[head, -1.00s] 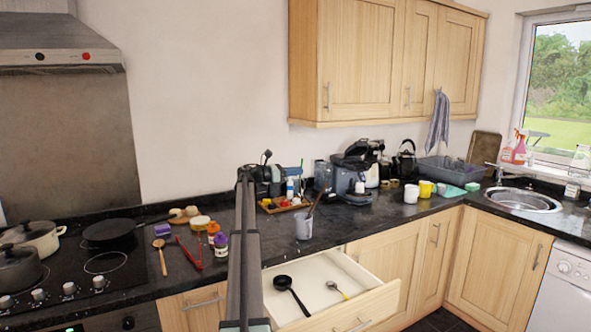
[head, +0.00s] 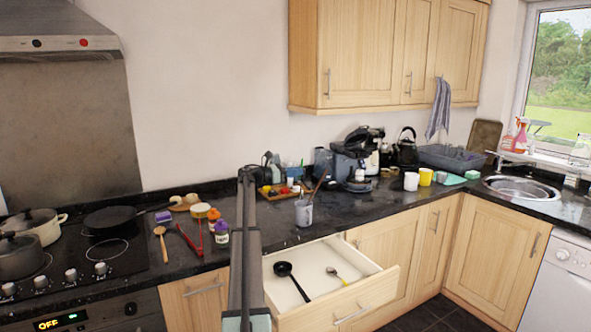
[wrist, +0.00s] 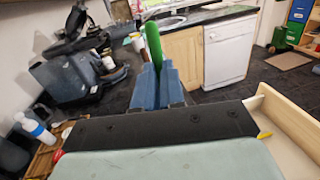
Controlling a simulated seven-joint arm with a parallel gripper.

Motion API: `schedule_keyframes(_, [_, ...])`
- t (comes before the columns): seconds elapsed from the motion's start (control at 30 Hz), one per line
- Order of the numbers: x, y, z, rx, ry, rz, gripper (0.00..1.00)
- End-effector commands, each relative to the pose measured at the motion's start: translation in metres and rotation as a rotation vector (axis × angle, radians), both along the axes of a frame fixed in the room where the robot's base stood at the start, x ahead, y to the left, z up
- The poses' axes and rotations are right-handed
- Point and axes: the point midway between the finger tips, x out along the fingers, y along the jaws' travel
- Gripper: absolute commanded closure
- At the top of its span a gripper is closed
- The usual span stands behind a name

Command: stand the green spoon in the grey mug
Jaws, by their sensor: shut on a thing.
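The grey mug (head: 304,216) stands upright on the dark worktop behind the open drawer. A brown-handled utensil leans up out of it. In the wrist view, my gripper (wrist: 157,72) is shut on the green spoon (wrist: 153,42). The spoon's green end sticks out beyond the blue fingers; its other end is hidden. The mug does not show in the wrist view. In the head view, my arm rises in front of the worktop left of the mug, and I cannot pick out the spoon clearly there.
An open drawer (head: 365,301) holds a black ladle (head: 291,280) and a small spoon (head: 337,275). A wooden tray (head: 277,193) of small items stands behind the mug. Bottles and utensils lie left of my arm. A white mug (head: 411,181) and yellow mug (head: 426,177) stand right.

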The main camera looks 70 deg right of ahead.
Motion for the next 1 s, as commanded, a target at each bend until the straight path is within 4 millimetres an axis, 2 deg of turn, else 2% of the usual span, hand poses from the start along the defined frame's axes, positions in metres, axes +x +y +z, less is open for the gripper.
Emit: schedule_keyframes(1.0, [0.0,0.0,-0.054,0.0,0.001,0.0,1.0])
